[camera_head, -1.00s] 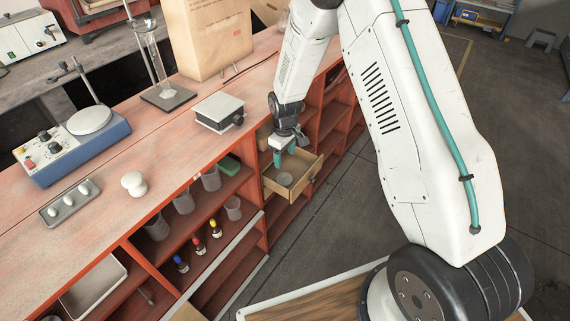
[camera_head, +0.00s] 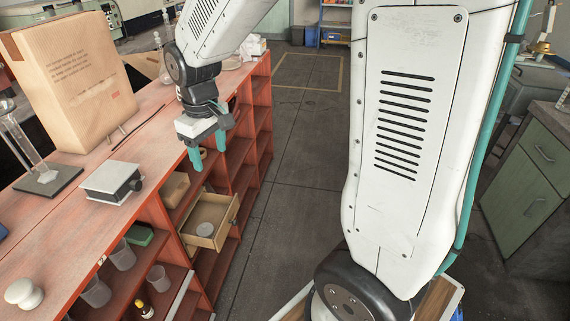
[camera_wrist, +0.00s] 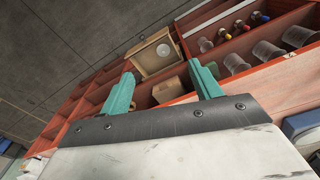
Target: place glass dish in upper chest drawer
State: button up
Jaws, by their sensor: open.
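The wooden drawer (camera_head: 208,220) is pulled out from the side of the red bench. A small round greyish dish (camera_head: 205,229) lies inside it, near its front; I take this to be the glass dish. In the wrist view the open drawer (camera_wrist: 146,65) and the round dish (camera_wrist: 163,49) show beyond my fingertips. My gripper (camera_head: 209,155) is in the air above and behind the drawer, beside the bench top. Its teal fingers are apart with nothing between them, as the wrist view also shows (camera_wrist: 163,78). It touches neither the drawer nor the dish.
The red bench (camera_head: 75,215) carries a paper bag (camera_head: 75,75), a grey box (camera_head: 112,181) and a white knob-shaped object (camera_head: 24,293). Beakers (camera_head: 122,255) and a green sponge-like block (camera_head: 139,235) sit on its shelves. The floor (camera_head: 290,180) right of the bench is clear.

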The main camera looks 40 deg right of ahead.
jog(key=s+d+r+m, duration=0.1)
jog(key=s+r, duration=0.3)
jog(key=s, duration=0.8)
jog(key=s+r+m, duration=0.2)
jog(key=s+r, duration=0.3)
jog(key=s, duration=0.6)
jog(key=shift+s+d+m+t, duration=0.3)
jog(key=shift+s+d+m, duration=0.1)
